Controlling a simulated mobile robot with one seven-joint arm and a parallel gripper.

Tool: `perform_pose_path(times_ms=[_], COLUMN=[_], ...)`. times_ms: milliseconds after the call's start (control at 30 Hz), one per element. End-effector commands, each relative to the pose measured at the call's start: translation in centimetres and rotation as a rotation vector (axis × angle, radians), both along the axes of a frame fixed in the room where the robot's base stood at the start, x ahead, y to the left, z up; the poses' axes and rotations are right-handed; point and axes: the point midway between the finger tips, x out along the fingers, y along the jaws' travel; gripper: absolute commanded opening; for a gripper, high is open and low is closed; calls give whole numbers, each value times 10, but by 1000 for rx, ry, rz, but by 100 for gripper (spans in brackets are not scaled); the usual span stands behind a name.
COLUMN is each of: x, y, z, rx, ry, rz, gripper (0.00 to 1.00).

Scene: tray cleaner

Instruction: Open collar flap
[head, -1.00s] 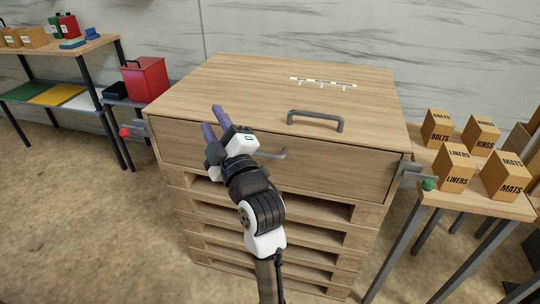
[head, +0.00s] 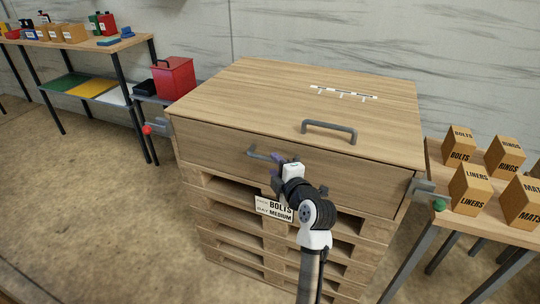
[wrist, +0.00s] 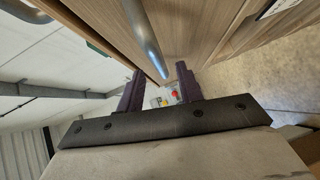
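The wooden front flap (head: 350,172) of the box is closed, flush under the lid (head: 260,90). Its grey bar handle (head: 262,154) shows left of my gripper and partly behind it. My gripper (head: 278,164) is in front of the flap, at the right part of this handle. In the wrist view, the purple fingers of my gripper (wrist: 160,82) are apart, with a grey bar (wrist: 143,35) running down toward the gap between them. I cannot tell whether the fingers touch the bar. A latch with a red knob (head: 147,130) is at the left side, one with a green knob (head: 438,206) at the right.
The box stands on stacked pallets. A second handle (head: 330,128) is on the lid. A card reading BOLTS MEDIUM (head: 274,209) hangs below the flap. Labelled cartons stand on a table at the right; a red box (head: 174,78) is at the left. The floor at left is clear.

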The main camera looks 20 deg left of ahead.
Motion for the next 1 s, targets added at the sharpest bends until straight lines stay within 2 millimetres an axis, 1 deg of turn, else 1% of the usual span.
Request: perform_pose_path(times_ms=[33,100,300,667,933,1000], x=[7,15,31,34,34,34], y=[7,16,29,32,32,32], z=[1,-1,-5,-7,-7,-7], rx=[-1,-2,1,0,1,1], ry=[1,1,1,-1,0,0], rz=[2,1,0,-1,-1,-1], gripper=[36,36,36,36,1,0])
